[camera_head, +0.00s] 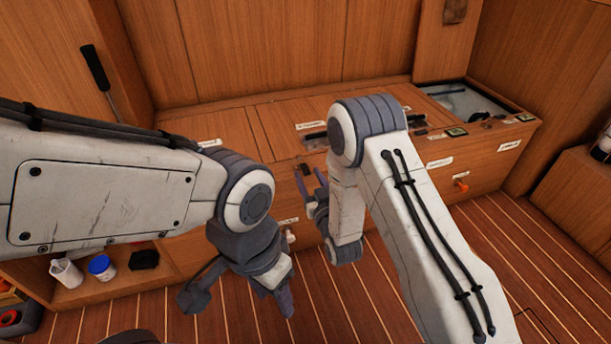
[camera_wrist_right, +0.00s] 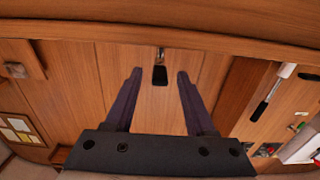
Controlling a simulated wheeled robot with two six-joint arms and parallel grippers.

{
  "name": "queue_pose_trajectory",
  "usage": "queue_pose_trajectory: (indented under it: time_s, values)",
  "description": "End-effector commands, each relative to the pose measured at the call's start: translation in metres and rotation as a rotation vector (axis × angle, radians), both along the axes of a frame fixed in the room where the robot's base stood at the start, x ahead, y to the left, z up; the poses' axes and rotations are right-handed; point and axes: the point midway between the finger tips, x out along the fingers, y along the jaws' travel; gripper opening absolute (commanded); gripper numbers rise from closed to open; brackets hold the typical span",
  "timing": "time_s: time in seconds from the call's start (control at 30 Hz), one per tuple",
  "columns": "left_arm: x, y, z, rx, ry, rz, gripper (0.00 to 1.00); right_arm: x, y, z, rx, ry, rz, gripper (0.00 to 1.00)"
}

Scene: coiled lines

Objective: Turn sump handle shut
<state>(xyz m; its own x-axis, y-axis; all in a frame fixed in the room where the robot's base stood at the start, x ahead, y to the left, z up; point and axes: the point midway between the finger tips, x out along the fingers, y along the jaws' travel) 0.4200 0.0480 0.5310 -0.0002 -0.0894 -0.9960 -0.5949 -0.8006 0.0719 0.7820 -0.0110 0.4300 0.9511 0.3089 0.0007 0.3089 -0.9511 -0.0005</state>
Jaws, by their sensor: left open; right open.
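Which fitting is the sump handle I cannot tell, as the labels are too small to read. An orange handle (camera_head: 461,186) sits on the bench front at the right. A pale handle (camera_head: 290,236) shows low on the bench front, partly behind my arms. My right gripper (camera_head: 312,180) is open in front of the bench. In the right wrist view a short black handle (camera_wrist_right: 160,75) appears between its open fingers (camera_wrist_right: 159,84), apart from both. A longer black handle (camera_wrist_right: 262,110) hangs to the right there. My left gripper (camera_head: 238,296) is open and empty, low over the floor.
The wooden bench (camera_head: 268,122) runs along the back, with an open sink-like well (camera_head: 462,100) at its right. A black-handled tool (camera_head: 97,68) is at the left wall. A white cup (camera_head: 66,272) and blue-lidded jar (camera_head: 102,267) stand on a low shelf. Striped floor is clear at right.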

Motion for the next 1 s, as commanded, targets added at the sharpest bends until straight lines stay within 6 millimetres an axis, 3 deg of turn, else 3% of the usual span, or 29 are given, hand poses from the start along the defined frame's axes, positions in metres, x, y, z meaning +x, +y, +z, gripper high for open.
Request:
queue_pose_trajectory:
  time_s: [0.2,0.53,0.67,0.7,1.0]
  values:
    - [0.0,0.0,-0.01,0.0,0.0,0.0,0.5,0.022,0.007,-0.001,0.0,-0.001,0.0,0.55]
    - [0.0,0.0,-0.01,0.0,0.0,0.0,0.5,0.025,0.008,0.0,-0.001,0.001,0.0,0.55]
    - [0.0,0.0,-0.01,0.0,0.0,0.0,0.5,0.025,0.008,0.0,-0.001,0.001,0.0,0.05]
    - [0.0,0.0,-0.01,0.0,0.0,0.0,0.5,0.025,0.008,0.0,-0.001,0.001,0.0,0.0]
    - [0.0,0.0,-0.01,0.0,0.0,0.0,0.5,0.025,0.008,0.0,0.0,0.001,0.0,0.0]
